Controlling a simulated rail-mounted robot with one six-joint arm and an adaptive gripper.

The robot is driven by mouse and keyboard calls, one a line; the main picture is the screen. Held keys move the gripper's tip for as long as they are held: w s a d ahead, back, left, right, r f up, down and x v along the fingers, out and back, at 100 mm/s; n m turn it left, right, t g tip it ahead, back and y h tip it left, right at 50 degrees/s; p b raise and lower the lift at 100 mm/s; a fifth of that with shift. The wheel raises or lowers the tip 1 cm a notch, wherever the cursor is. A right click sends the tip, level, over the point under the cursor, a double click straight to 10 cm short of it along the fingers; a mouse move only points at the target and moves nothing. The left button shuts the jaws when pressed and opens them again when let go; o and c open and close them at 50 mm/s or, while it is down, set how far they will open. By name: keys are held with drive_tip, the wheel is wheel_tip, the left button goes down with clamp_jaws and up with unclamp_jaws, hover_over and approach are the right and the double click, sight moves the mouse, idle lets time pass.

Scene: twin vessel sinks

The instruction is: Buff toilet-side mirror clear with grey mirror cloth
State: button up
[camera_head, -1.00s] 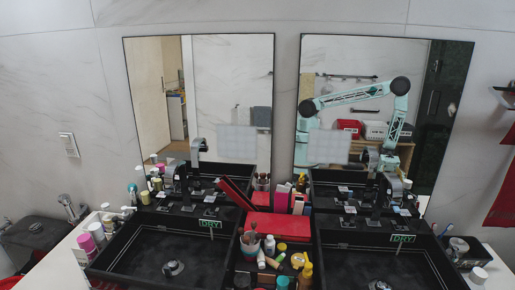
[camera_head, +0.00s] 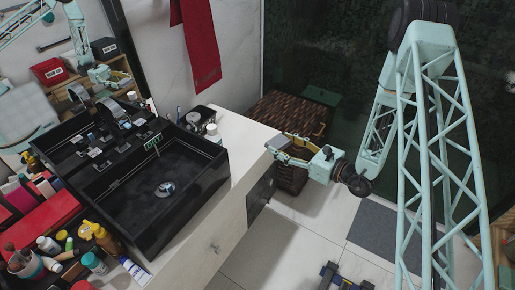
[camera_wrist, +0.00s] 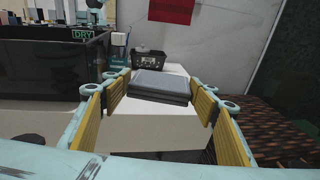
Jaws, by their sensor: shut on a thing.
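The grey mirror cloth (camera_wrist: 160,85) shows in the wrist view as a flat folded pad between the yellow-padded fingers of my gripper (camera_wrist: 160,100). My gripper is shut on it, with the fingers at its two sides. In the head view my gripper (camera_head: 285,148) is at the right end of the white counter. The mirror (camera_head: 28,82) at the upper left of the head view is the right-hand one of the pair, with a pale hazy patch on its glass. The other mirror is out of view now.
A black sink (camera_head: 165,185) with a DRY sign fills much of the white counter (camera_head: 225,190). Bottles and a red box crowd its left. A black caddy (camera_head: 200,117) stands at the counter's back right. A red towel (camera_head: 198,45) hangs above. The floor on the right is mostly open.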

drive_tip(key=d+r+m+t+h+p, duration=0.1)
drive_tip(key=d+r+m+t+h, duration=0.1)
drive_tip(key=d, duration=0.4)
drive_tip(key=d+r+m+t+h+p, duration=0.1)
drive_tip(key=d+r+m+h+p, duration=0.1)
drive_tip(key=d, duration=0.5)
wheel_tip(320, 180, up, 3)
drive_tip(key=shift+d+f+t+h, duration=0.2)
drive_tip(key=shift+d+t+h, duration=0.15)
drive_tip(key=shift+h, duration=0.25)
drive_tip(key=shift+a, duration=0.2)
